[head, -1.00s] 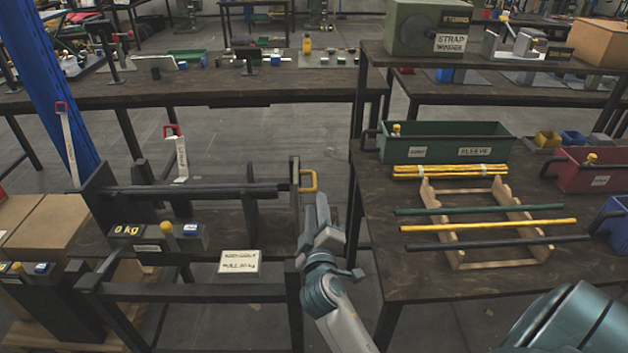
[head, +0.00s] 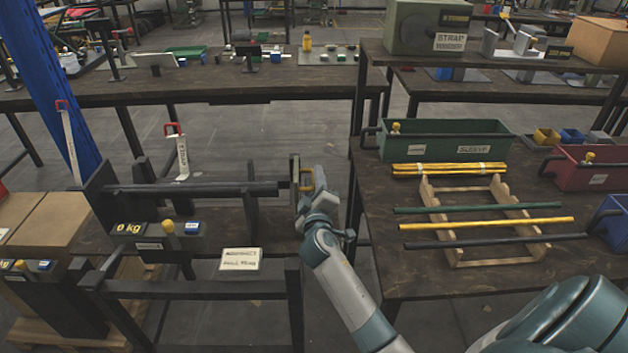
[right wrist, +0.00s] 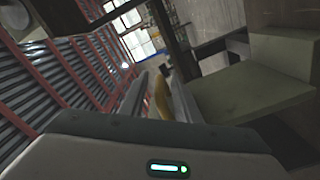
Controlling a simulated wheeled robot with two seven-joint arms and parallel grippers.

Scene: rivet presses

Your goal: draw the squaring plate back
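The squaring plate (head: 294,182) is a narrow upright dark plate at the right end of the press's long bar. A yellow handle (head: 307,180) is on its right side. My right gripper (head: 317,182) is at this handle, coming from the right and front. In the right wrist view the yellow handle (right wrist: 161,97) lies between the two fingers (right wrist: 160,92), with a gap showing beside it, so the fingers look open around it. The fingers hide part of the handle in the head view. My left gripper is not in view.
To the right, a table (head: 400,280) holds a wooden rack (head: 452,245) with rods and a green bin (head: 447,143). A floor gap separates table and press.

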